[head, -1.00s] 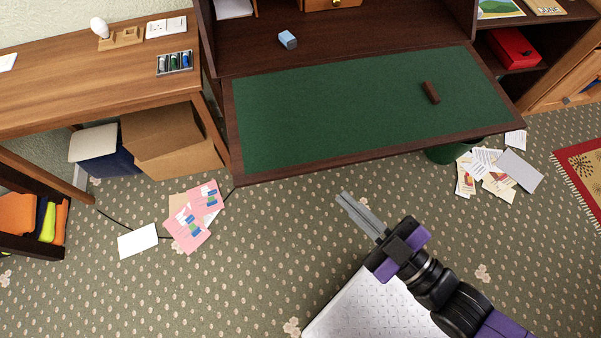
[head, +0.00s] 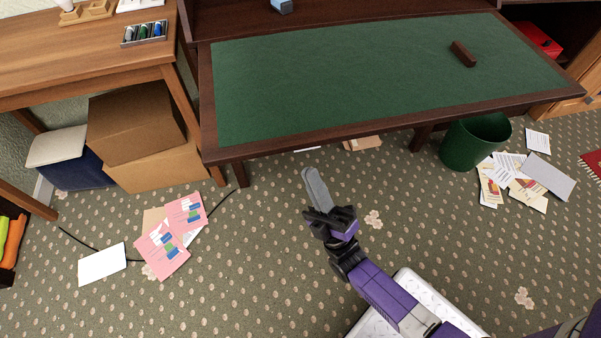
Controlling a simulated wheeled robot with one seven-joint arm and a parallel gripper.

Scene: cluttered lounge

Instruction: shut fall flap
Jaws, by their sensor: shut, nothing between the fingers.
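The fall flap (head: 205,110) of the dark wooden desk is folded down, lying open and level, with a green inset on its upper face. A small dark brown block (head: 463,53) lies on its right part. My gripper (head: 312,178) is in front of and below the flap's front edge, over the carpet. Its fingers are together, point up toward the flap, and hold nothing. A gap shows in the picture between the fingertips and the flap's edge.
A blue block (head: 282,6) sits inside the desk behind the flap. A green bin (head: 474,142) and scattered papers (head: 515,180) are at right. A wooden table (head: 80,65), cardboard boxes (head: 135,125) and pink papers (head: 170,235) are at left. Carpet before the flap is mostly clear.

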